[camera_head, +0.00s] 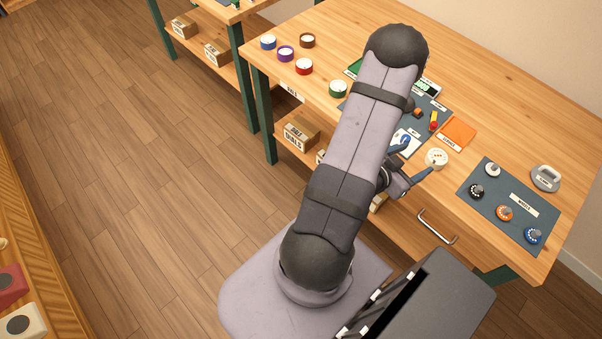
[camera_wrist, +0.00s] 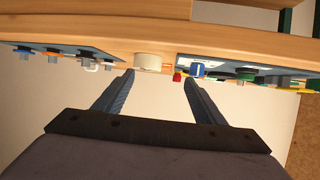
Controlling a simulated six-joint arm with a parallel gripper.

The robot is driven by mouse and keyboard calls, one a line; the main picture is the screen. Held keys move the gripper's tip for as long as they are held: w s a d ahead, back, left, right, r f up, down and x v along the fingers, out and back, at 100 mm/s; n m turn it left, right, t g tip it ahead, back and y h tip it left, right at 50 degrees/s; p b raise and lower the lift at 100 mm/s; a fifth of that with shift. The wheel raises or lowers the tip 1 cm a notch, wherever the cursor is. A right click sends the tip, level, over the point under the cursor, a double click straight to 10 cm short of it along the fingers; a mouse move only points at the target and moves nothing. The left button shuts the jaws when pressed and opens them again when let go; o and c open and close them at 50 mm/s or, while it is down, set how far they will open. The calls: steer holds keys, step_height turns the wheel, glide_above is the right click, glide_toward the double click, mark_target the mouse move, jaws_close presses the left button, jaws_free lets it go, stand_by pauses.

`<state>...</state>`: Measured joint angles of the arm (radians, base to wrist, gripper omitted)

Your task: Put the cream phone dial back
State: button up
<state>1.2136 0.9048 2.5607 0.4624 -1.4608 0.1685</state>
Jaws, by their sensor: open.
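A round cream dial with small marks on its face (camera_head: 436,158) sits near the front edge of the wooden table. In the wrist view, a pale round piece (camera_wrist: 148,62), apparently this dial, shows just beyond my fingertips, between their lines. My gripper (camera_head: 419,157) is open and empty beside the dial. Its two blue-grey fingers also show in the wrist view (camera_wrist: 158,78), spread apart. Contact with the dial cannot be told. A cream phone body (camera_head: 24,321) with a dark round face is partly cut off at the lower left.
A dark mat (camera_head: 515,235) to the right holds white (camera_head: 492,170), black (camera_head: 477,191), orange (camera_head: 505,212) and blue (camera_head: 533,236) dials. A grey weight-like object (camera_head: 545,178) stands behind it. Another mat with tools lies partly behind my arm. Tape rolls (camera_head: 304,66) stand at the left.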

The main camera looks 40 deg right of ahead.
steer(key=w+a+n+t+y, duration=0.2)
steer(key=w+a, duration=0.1)
steer(key=w, duration=0.5)
steer(key=w+a+n+t+y, duration=0.2)
steer(key=w+t, duration=0.1)
steer(key=w, duration=0.6)
steer(key=w+a+n+t+y, duration=0.2)
steer(key=w+a+n+y, duration=0.3)
steer(key=w+a, duration=0.6)
steer(key=s+a+r+n+g+y, duration=0.1)
steer(key=a+r+n+y, duration=0.15)
steer(key=a, duration=0.55)
steer(key=a+r+n+g+y, duration=0.1)
steer(key=a+n, duration=0.2)
steer(key=a, duration=0.5)
steer(key=s+a+r+n+g, duration=0.3)
steer(key=s+a+r+n, duration=0.1)
steer(key=s+a, duration=0.4)
steer(key=shift+s+a+r+n+y, duration=0.25)
steer(key=shift+a+r+n+y, duration=0.15)
steer(key=shift+n, duration=0.25)
